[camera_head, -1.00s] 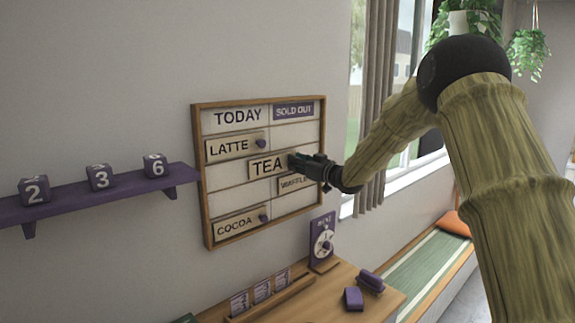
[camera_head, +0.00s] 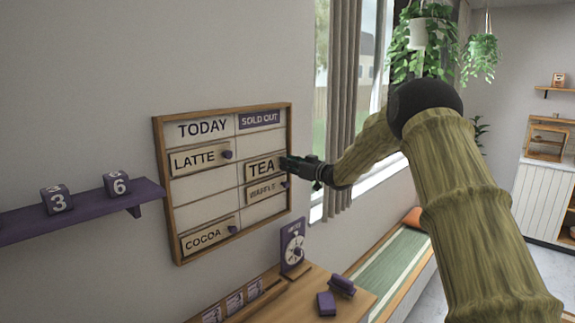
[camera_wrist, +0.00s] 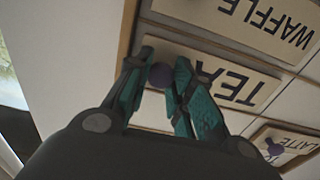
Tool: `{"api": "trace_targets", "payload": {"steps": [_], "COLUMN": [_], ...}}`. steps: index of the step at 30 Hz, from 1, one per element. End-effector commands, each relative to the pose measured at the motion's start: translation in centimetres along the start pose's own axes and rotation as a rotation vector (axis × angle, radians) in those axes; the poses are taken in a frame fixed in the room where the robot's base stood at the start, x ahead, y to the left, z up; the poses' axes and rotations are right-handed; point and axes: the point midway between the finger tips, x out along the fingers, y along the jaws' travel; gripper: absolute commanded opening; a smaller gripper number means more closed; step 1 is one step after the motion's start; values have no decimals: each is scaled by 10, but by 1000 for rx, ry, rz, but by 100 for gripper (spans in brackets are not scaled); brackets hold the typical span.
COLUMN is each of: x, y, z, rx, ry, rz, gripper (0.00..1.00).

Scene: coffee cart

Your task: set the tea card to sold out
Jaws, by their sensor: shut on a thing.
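The tea card (camera_head: 262,167) is a cream plate lettered TEA with a purple knob. It is in the right column of the menu board (camera_head: 162,190), under the purple SOLD OUT header (camera_head: 260,119) and just above the waffle card (camera_head: 264,191). My gripper (camera_head: 287,164) comes in from the right and is shut on the tea card's knob. In the wrist view the purple knob (camera_wrist: 160,76) sits between my fingertips, and the tea card (camera_wrist: 232,84) appears upside down. I cannot tell whether the card sits flat on the board.
The latte card (camera_head: 190,160) and cocoa card (camera_head: 203,238) are in the left TODAY column. A purple shelf (camera_head: 95,208) with number cubes is at left. Below the board, a purple dial stand (camera_head: 292,246) stands on the wooden counter (camera_head: 290,300). A window is behind my arm.

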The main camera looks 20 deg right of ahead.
Motion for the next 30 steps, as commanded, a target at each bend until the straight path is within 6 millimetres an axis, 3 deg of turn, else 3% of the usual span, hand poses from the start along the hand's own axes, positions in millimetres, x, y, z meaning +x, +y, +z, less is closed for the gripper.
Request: {"api": "trace_targets", "payload": {"steps": [1, 2, 5, 17, 23, 30], "x": [-1, -2, -2, -4, -29, -74], "y": [4, 4, 4, 1, 2, 3], "z": [-3, -3, -3, -3, -3, -2], "rx": [-1, -1, -1, -1, 2, 2], "ry": [3, 3, 4, 3, 4, 3], "rz": [6, 7, 6, 3, 4, 4], "gripper": [0, 28, 45, 45, 45, 45]}}
